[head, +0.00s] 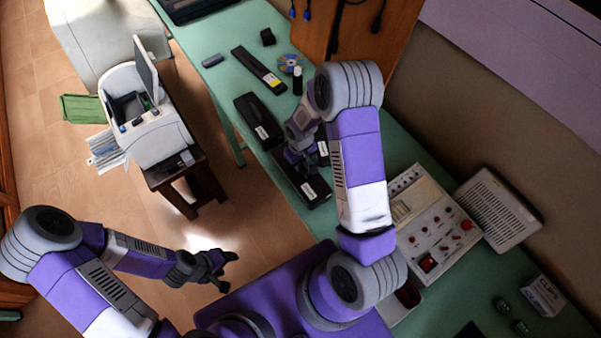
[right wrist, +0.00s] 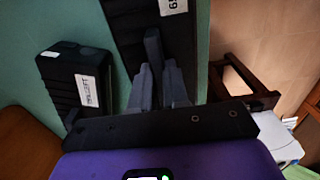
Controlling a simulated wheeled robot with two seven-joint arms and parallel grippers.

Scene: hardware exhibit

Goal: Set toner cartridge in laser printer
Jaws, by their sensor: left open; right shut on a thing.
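The laser printer (head: 152,136) is white and stands on a small dark wooden stand at the left of the head view, its lid raised over a dark opening. My right gripper (head: 297,160) is shut on a long black toner cartridge (head: 305,187) with a white label. In the right wrist view its fingers (right wrist: 158,85) close on this cartridge (right wrist: 160,30); I cannot tell whether it is lifted off the green table. My left gripper (head: 220,268) is open and empty over the floor.
The green table (head: 219,87) also bears a long black cartridge with a yellow label (head: 259,69), a disc (head: 291,64), a small dark bottle (head: 297,81) and a control panel (head: 431,222). The printer stand (head: 177,180) is apart from the table, with open floor between.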

